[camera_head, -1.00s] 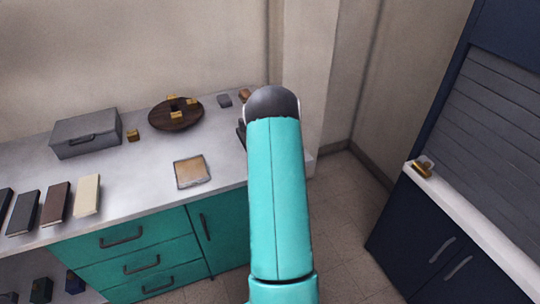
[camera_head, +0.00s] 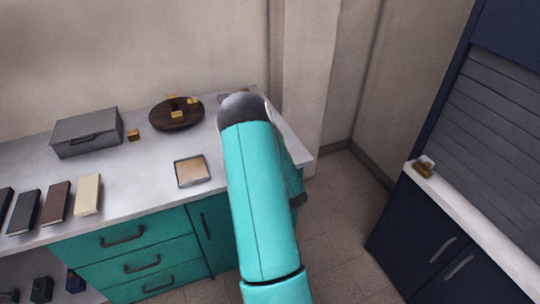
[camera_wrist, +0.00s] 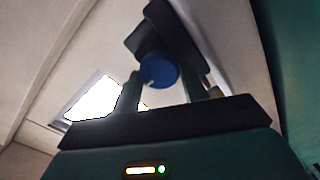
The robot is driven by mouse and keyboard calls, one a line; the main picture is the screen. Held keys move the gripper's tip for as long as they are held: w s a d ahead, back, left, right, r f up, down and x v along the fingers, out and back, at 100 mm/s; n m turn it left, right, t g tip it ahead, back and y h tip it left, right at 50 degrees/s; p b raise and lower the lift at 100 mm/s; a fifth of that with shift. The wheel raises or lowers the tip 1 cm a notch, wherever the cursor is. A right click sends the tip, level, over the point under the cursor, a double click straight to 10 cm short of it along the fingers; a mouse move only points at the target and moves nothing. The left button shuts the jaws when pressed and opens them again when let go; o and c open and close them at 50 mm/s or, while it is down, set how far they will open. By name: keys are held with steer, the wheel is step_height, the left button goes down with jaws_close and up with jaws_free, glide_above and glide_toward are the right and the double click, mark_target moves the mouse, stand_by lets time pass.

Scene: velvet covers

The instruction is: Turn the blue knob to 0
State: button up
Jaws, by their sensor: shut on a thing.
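The blue knob (camera_wrist: 158,70) shows in the wrist view as a round blue cap with a small pale mark near its lower left edge. A dark, angular piece (camera_wrist: 165,35) lies directly behind it. My gripper (camera_wrist: 163,80) is shut on the knob, with one finger to each side. Its dark palm fills the lower part of that view. In the head view my teal arm hides the gripper and I cannot make out the knob. No number scale around the knob is readable.
The white counter (camera_head: 130,190) carries a grey box (camera_head: 87,135), a round dark wooden board (camera_head: 178,118) with yellow blocks, a framed tan square (camera_head: 191,171) and several book-like blocks. A navy cabinet (camera_head: 420,235) stands at right. Tiled floor (camera_head: 335,215) lies open between.

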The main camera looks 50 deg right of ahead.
stand_by(0.3)
steer(key=o, duration=1)
steer(key=v, duration=1.3)
steer(key=shift+s+a, duration=0.15)
steer(key=shift+s, duration=0.15)
